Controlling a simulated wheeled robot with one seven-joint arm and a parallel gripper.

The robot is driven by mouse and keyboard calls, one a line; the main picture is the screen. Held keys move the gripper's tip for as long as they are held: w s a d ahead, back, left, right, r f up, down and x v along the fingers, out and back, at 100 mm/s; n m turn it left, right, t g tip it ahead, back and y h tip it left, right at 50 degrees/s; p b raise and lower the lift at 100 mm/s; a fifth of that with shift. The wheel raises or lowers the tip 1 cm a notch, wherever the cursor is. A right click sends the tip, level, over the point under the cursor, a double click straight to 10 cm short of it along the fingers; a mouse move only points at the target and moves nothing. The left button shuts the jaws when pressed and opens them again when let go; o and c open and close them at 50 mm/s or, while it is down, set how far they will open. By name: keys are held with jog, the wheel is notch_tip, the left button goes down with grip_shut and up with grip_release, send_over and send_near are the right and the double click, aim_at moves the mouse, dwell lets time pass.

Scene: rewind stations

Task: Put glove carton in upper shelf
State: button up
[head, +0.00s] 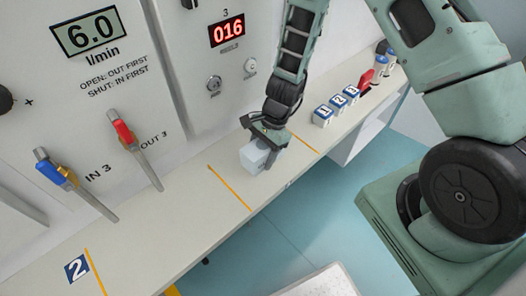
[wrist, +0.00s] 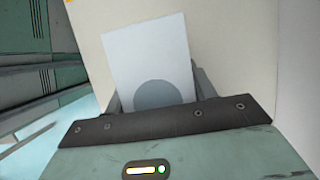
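The glove carton is a small pale box (head: 256,157) at the counter's front part in the head view, between two yellow lines. My gripper (head: 266,143) reaches down over it from above, with a finger at its side. In the wrist view the carton (wrist: 150,62) shows a white face with a grey disc, and sits between the two fingers (wrist: 157,95), which appear to press on its sides. I cannot tell whether the carton rests on the counter or is slightly above it. No upper shelf is recognisable in these views.
The long counter (head: 190,215) runs along a wall panel with red (head: 123,132) and blue (head: 56,172) levers. Several numbered blocks (head: 338,101) and a red object (head: 366,78) stand farther along it. Blue floor (head: 300,225) lies open in front.

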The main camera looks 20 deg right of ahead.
aim_at(296, 143)
jog(key=c, duration=0.6)
jog(key=shift+r, duration=0.1)
notch_tip(296, 143, up, 10)
jog(key=shift+r, duration=0.1)
jog(key=shift+d+f+n, duration=0.35)
jog(key=shift+n, duration=0.15)
jog(key=d+f+n+g+h, duration=0.1)
jog(key=d+f+n, duration=0.1)
jog(key=d+n, duration=0.1)
jog(key=w+d+f+n+g+h, duration=0.1)
jog(key=d+f+n, duration=0.1)
jog(key=d+n, duration=0.2)
jog(key=d+f+n+g+h, duration=0.1)
jog(key=d+f+n+h, duration=0.1)
jog(key=d+n, duration=0.2)
jog(key=shift+w+f+n, duration=0.15)
jog(key=shift+f+n, duration=0.2)
jog(key=shift+n, duration=0.35)
jog(key=shift+w+d+f+n, duration=0.1)
jog(key=shift+d+f+n, duration=0.1)
jog(key=shift+d+n, duration=0.3)
